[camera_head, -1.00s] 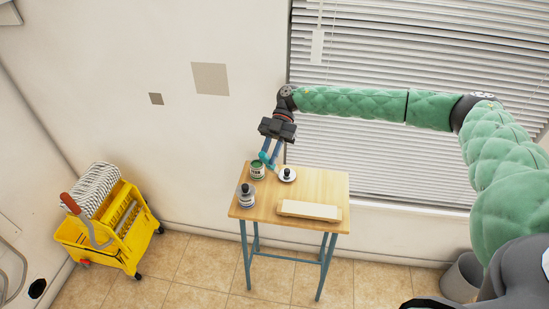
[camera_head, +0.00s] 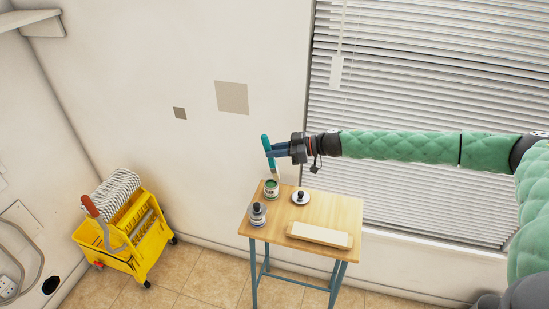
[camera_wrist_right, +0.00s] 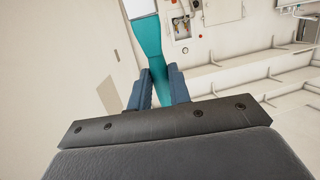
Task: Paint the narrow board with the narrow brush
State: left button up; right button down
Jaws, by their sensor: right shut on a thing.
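The brush (camera_head: 265,143) has a teal handle and a pale lower end. My right gripper (camera_head: 272,151) is shut on its handle and holds it nearly upright, pale end down. In the right wrist view the teal handle (camera_wrist_right: 153,58) runs between the blue fingers (camera_wrist_right: 158,88). The pale end is over the green-labelled paint tin (camera_head: 271,189) at the table's back left; I cannot tell whether it touches the paint. The narrow pale board (camera_head: 320,236) lies flat on the table's front right, apart from the brush. My left gripper is not in view.
On the wooden table (camera_head: 335,209) a grey-white jar with a dark top (camera_head: 258,216) stands in front of the tin. A round white lid-like thing with a dark knob (camera_head: 300,198) is right of the tin. A yellow mop bucket (camera_head: 130,240) stands on the floor at left.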

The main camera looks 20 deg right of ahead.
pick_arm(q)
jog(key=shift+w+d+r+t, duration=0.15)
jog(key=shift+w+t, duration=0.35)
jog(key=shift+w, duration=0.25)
pick_arm(e)
jog(key=w+m+t, duration=0.1)
jog(key=w+d+f+m+t, duration=0.1)
jog(key=t, duration=0.1)
jog(key=shift+w+d, duration=0.1)
jog(key=shift+w, duration=0.05)
jog(key=shift+t+y, duration=0.4)
jog(key=shift+y, duration=0.1)
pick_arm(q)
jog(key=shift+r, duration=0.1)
